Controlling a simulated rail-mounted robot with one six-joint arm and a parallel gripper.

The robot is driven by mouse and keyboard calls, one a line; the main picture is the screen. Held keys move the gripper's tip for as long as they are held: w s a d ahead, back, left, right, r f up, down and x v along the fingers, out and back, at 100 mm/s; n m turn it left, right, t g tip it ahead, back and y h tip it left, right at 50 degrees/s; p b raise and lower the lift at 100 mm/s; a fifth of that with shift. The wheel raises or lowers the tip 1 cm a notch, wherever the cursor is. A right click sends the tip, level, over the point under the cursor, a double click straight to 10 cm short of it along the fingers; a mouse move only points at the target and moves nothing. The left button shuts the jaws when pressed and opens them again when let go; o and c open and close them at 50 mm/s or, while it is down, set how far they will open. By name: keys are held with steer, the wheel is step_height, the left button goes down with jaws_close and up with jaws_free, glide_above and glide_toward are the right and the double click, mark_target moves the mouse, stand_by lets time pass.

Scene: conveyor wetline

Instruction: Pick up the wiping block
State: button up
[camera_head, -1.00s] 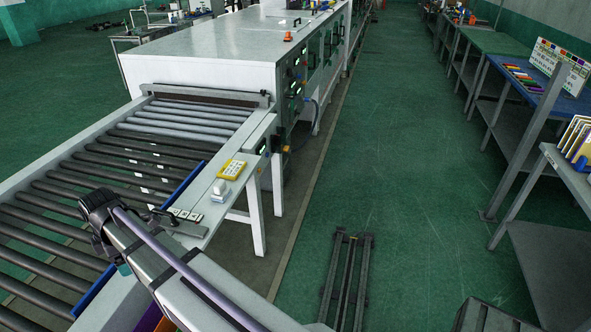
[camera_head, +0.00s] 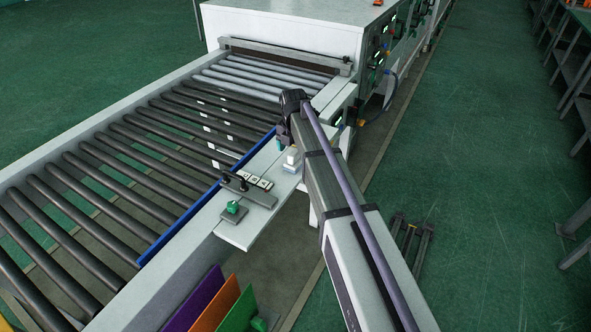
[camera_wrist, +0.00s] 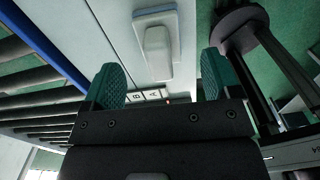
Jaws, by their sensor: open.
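The wiping block (camera_head: 291,160), a white grip on a pale grey-blue base, stands on the light ledge (camera_head: 243,228) beside the roller conveyor. In the wrist view the wiping block (camera_wrist: 158,48) lies ahead of the fingers, between their lines and nearer the left one. My gripper (camera_wrist: 165,85) is open and empty, with its two green textured fingers apart on either side. In the head view my gripper (camera_head: 282,143) hangs just left of the block, partly hidden by my wrist. No contact with the block shows.
A blue rail (camera_head: 190,208) edges the rollers (camera_head: 135,170). Purple, orange and green panels (camera_head: 222,305) stand below.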

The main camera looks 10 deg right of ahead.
mark_target(294, 160)
step_height(294, 160, down, 5)
steer(key=b, duration=0.5)
steer(key=shift+f, duration=0.2)
steer(key=shift+r, duration=0.25)
steer(key=c, duration=1.1)
steer(key=shift+o, duration=0.2)
step_height(294, 160, up, 10)
steer(key=p, duration=1)
steer(key=shift+r, duration=0.2)
steer(key=shift+f, duration=0.2)
